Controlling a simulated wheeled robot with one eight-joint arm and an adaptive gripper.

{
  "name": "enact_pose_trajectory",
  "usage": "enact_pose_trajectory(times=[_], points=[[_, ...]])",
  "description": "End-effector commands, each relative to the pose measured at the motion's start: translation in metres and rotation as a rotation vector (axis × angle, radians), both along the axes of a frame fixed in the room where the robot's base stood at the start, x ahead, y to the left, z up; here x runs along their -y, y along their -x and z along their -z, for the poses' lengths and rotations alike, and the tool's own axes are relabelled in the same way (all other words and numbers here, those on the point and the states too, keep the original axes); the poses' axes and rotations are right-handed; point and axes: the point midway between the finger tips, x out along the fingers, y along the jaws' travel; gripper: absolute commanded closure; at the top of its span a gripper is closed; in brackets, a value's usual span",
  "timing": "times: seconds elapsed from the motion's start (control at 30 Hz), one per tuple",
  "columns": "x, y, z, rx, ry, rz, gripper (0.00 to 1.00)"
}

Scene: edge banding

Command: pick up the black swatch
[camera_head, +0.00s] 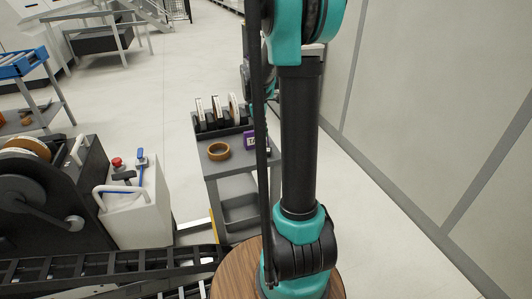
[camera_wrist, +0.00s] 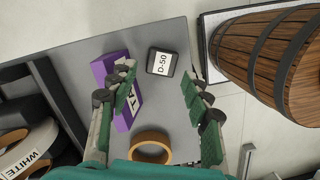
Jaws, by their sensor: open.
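A small black swatch with a white "D-50" label (camera_wrist: 161,61) lies on the grey top of a cart (camera_wrist: 150,35) in the wrist view. My gripper (camera_wrist: 159,78) is open, with one green-padded finger on each side and nothing between the pads. The swatch shows just beyond the fingertips, between their lines; I cannot tell the height gap. In the head view my arm covers much of the cart's right side, and I cannot make out the swatch there.
A purple box (camera_wrist: 112,70) lies close left of the swatch, partly behind the left finger. A brown tape ring (camera_wrist: 150,148) lies nearer the wrist. A wooden barrel (camera_wrist: 265,55) stands right. Rolls in a black rack (camera_head: 216,112) stand at the cart's back.

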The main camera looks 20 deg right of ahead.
Motion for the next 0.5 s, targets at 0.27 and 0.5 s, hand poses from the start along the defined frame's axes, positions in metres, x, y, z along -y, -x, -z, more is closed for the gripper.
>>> enact_pose_trajectory(times=[0.27, 0.5], points=[[0.001, 0.003, 0.028, 0.000, 0.000, 0.000, 0.51], [0.004, 0.005, 0.052, 0.000, 0.000, 0.000, 0.51]])
